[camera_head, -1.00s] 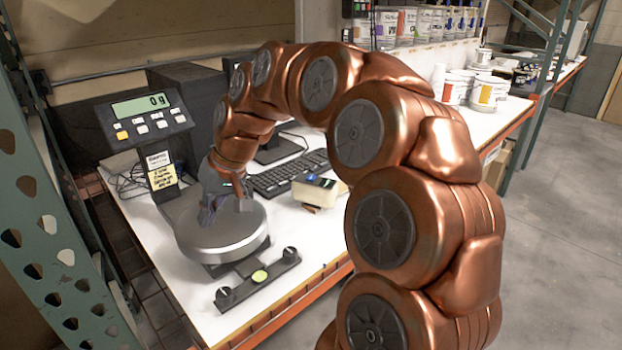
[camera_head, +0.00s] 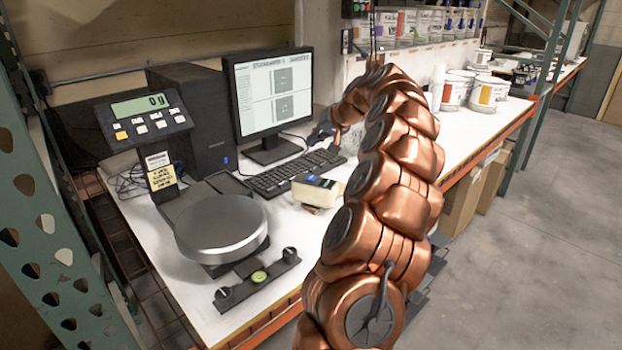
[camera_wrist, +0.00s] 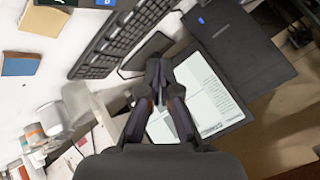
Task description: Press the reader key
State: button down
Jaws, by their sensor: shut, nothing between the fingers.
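No part carries a legible reader label, so I cannot tell which key is the reader key. A small cream device with a dark and blue top (camera_head: 318,183) lies right of the keyboard. A black bar with a round yellow-green button (camera_head: 259,276) and two end knobs lies in front of the scale. The scale display (camera_head: 148,112) reads 0 g and has a row of keys. My gripper (camera_head: 326,132) is shut and empty, above the bench near the monitor's right side. In the wrist view its closed fingers (camera_wrist: 160,70) overlap the monitor (camera_wrist: 207,92).
The round scale plate (camera_head: 222,228) is bare. The keyboard (camera_head: 290,173) lies before the monitor (camera_head: 275,92), with a black computer tower (camera_head: 195,115) at left. Paint cans (camera_head: 488,92) stand farther along the bench. A green rack post (camera_head: 38,220) borders the left.

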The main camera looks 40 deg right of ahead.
aim_at(313, 178)
jog(key=shift+f, duration=0.1)
dwell(0.3)
notch_tip(313, 178, down, 8)
jog(key=b, duration=0.2)
jog(key=shift+a+b, duration=0.1)
jog(key=shift+b, duration=0.25)
jog(key=shift+f, duration=0.3)
jog(key=shift+f+b, duration=0.2)
jog(key=shift+b, duration=0.35)
dwell(0.7)
jog(key=shift+f, duration=0.2)
jog(key=shift+f+b, duration=0.35)
jog(key=shift+b, duration=0.25)
dwell(0.6)
jog(key=shift+r, duration=0.8)
